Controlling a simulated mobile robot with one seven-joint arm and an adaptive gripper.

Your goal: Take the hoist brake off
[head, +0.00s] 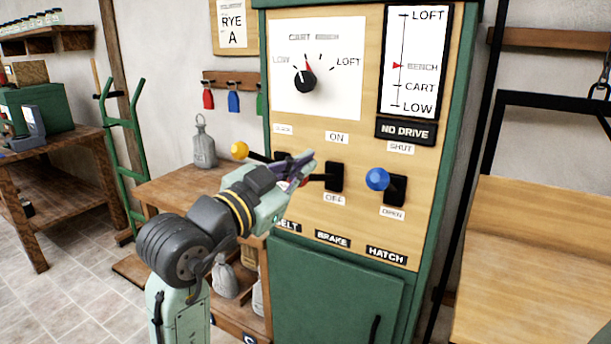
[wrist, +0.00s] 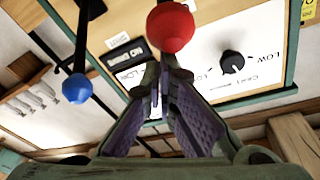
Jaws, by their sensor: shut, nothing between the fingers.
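The green and wood control panel (head: 400,225) carries three levers above BELT, BRAKE and HATCH labels. The BRAKE lever (head: 335,178) has an ON plate above and an OFF plate below; its arm sticks out toward my gripper. Its red knob (wrist: 170,27) is mostly hidden behind my gripper in the head view. My gripper (head: 303,171) is shut and empty at the red knob. In the wrist view my fingertips (wrist: 163,72) are together just short of the knob or touching it; I cannot tell which.
The yellow-knobbed BELT lever (head: 240,150) is left of the brake, the blue-knobbed HATCH lever (head: 377,179) right. A dial (head: 305,82) and a level scale (head: 416,62) with its red marker at BENCH sit above, near a NO DRIVE sign (head: 406,132). A wooden table (head: 545,250) stands right.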

